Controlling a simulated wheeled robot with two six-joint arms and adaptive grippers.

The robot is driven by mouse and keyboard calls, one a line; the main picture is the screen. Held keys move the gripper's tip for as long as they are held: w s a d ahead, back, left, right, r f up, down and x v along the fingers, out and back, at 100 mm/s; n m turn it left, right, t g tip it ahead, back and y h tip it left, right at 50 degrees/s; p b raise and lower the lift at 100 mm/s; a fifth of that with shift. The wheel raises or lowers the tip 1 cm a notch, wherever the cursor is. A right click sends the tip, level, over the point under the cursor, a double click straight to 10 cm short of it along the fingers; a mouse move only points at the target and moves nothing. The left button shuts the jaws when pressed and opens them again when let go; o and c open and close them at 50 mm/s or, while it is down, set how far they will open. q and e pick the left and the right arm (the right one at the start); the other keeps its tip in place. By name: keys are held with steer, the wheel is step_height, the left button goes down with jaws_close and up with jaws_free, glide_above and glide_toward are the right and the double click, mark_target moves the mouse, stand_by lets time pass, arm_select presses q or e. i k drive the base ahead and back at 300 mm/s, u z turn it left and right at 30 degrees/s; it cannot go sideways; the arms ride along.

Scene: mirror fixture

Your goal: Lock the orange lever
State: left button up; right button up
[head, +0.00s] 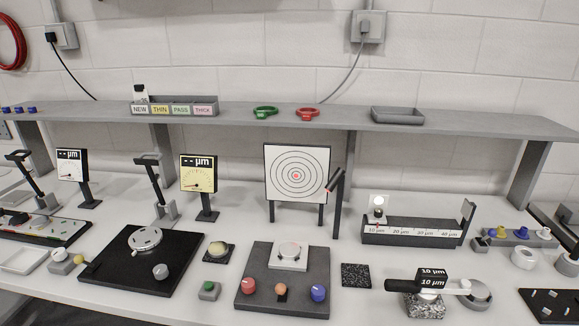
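A small orange lever (281,290) is on the front of a dark grey mirror fixture (262,262) in the middle of the bench. It sits between a red knob (250,285) on its left and a blue knob (318,292) on its right. It is small here, and I cannot tell which way it is turned. A light block with a round mirror (290,250) is on the fixture behind them. Neither of my grippers is in view, and nothing touches the lever.
A target board (297,173) and a black tilted post (338,200) stand behind the fixture. A green button box (209,289) is close on the left. A speckled black pad (356,275) and a speckled block (424,305) with a labelled piece are on the right. A shelf (350,118) runs above.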

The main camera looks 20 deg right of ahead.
mark_target(280, 288)
steer(key=z, duration=1.1)
steer(key=k, duration=1)
steer(key=u, duration=1.2)
steer(key=i, duration=0.5)
steer(key=u, duration=0.05)
